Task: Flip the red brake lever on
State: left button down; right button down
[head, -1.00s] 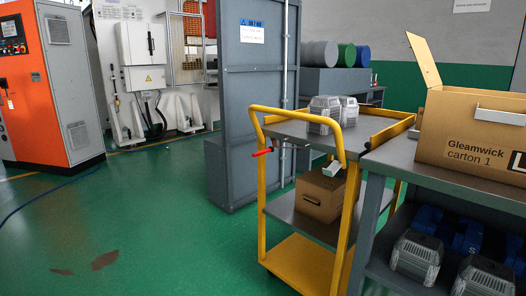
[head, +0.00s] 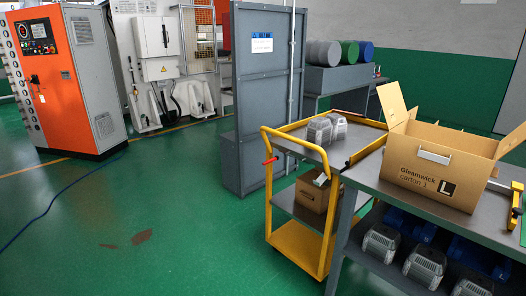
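The red brake lever (head: 270,161) is a small bar on the left upright of the yellow trolley's handle frame, just below the handle bend. It juts out sideways and looks roughly level; its exact setting is too small to tell. The trolley (head: 290,133) has a yellow tubular frame and grey shelves, and stands left of the grey workbench. Neither of my grippers shows in the head view, so nothing is seen near the lever.
Grey metal parts (head: 320,130) sit on the trolley's top shelf, and a small carton (head: 312,196) on its middle shelf. The open Gleamwick carton (head: 405,168) stands on the workbench (head: 372,178). A grey partition (head: 262,85) stands behind the trolley. Green floor (head: 190,225) to its left is mostly clear.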

aim_at(276, 157)
jog(key=i+j+u, duration=0.1)
jog(key=i+j, duration=1.6)
jog(key=i, duration=0.2)
jog(key=j+u, duration=0.05)
